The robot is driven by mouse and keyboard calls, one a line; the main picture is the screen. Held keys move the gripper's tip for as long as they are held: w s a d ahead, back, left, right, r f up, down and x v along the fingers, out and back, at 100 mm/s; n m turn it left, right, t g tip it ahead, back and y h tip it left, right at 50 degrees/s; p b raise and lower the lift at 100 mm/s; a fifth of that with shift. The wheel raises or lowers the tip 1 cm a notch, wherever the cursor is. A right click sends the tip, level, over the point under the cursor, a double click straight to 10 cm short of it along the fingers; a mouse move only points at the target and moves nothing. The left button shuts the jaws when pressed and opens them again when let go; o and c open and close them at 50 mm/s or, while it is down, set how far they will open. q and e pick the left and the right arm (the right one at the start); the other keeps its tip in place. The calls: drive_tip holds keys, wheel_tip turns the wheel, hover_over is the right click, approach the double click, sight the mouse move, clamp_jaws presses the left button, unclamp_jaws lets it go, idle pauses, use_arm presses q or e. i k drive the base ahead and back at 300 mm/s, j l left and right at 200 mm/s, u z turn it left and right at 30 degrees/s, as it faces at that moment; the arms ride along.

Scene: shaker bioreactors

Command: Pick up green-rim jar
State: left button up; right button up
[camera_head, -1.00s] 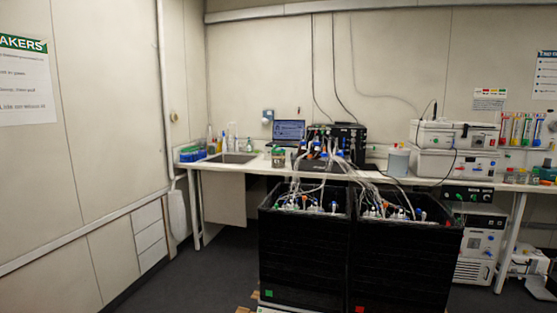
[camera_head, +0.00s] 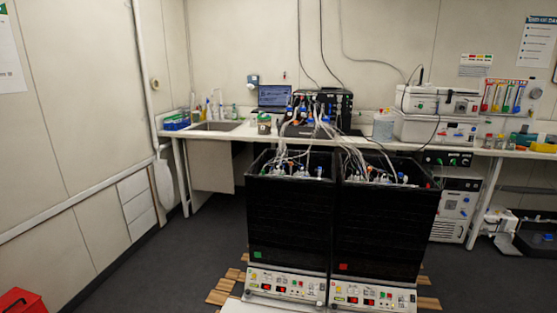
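A small jar (camera_head: 264,124) stands on the back counter, just right of the sink and in front of the laptop. Its upper part looks greenish, but it is too small to tell the rim clearly. Two tall black shaker boxes stand on the floor in front of the counter. The left box (camera_head: 289,215) has a green square, and the right box (camera_head: 383,225) has a red square. Bottles with tubes show in their open tops. Neither of my grippers is in view.
The white counter (camera_head: 225,134) runs along the back wall with a sink (camera_head: 215,126), laptop (camera_head: 274,97), black tubing unit (camera_head: 318,105), clear container (camera_head: 383,126) and stacked white devices (camera_head: 436,115). A red case (camera_head: 20,301) lies at lower left. The floor (camera_head: 160,270) at left is open.

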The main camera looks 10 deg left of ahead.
sight(263, 122)
drive_tip(key=i+j+u, duration=0.8)
drive_tip(key=i, duration=0.2)
drive_tip(key=i+j+u, duration=0.15)
drive_tip(key=i+u, duration=0.25)
drive_tip(key=i, duration=0.15)
drive_tip(key=i+j, duration=0.1)
drive_tip(key=i, duration=0.85)
drive_tip(key=i+j, duration=0.1)
drive_tip(key=i, duration=0.85)
drive_tip(key=i+z, duration=0.4)
drive_tip(key=i+j+z, duration=0.15)
drive_tip(key=i+z, duration=0.2)
drive_tip(key=i, duration=0.15)
drive_tip(key=i+j+z, duration=0.25)
drive_tip(key=i+z, duration=0.15)
